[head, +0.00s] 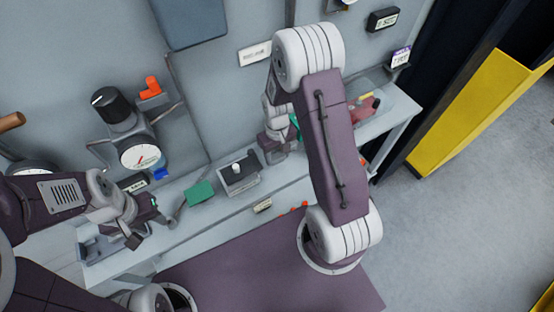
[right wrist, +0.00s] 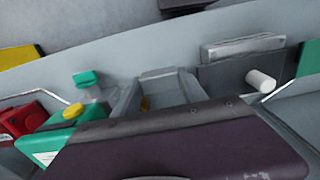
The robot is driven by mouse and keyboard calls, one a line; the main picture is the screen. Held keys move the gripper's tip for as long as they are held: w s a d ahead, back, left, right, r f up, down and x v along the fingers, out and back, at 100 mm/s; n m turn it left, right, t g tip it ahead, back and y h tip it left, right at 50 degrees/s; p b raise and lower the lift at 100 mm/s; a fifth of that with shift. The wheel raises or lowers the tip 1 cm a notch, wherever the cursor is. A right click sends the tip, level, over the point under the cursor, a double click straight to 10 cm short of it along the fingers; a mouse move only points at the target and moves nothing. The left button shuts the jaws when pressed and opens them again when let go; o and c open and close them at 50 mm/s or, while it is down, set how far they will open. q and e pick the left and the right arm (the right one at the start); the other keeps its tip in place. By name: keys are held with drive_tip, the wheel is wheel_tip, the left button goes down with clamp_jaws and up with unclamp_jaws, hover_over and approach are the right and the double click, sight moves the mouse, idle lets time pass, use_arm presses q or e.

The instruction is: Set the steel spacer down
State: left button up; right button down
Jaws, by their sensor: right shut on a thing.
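My right gripper (head: 277,140) is at the back of the bench, partly hidden behind my right arm. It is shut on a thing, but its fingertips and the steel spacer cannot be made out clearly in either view. My left gripper (head: 146,220) looks open and empty over the left of the bench.
A gauge (head: 140,156) with a black knob stands at the back left. A green plate (head: 200,193) lies left of the holder. A green can (right wrist: 62,135) and a red object (right wrist: 22,118) stand on the tray's other side. The bench front is mostly clear.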

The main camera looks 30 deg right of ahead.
sight(277, 166)
wheel_tip(277, 166, down, 4)
drive_tip(key=shift+r+p, duration=0.25)
drive_tip(key=shift+p, duration=0.2)
drive_tip(key=shift+w+d+f, duration=0.1)
drive_tip(key=shift+w+f, duration=0.1)
drive_tip(key=shift+f, duration=0.2)
drive_tip(key=shift+s, duration=0.15)
drive_tip(key=shift+f, duration=0.1)
drive_tip(key=c, duration=0.6)
unclamp_jaws()
drive_tip(key=shift+c, duration=0.2)
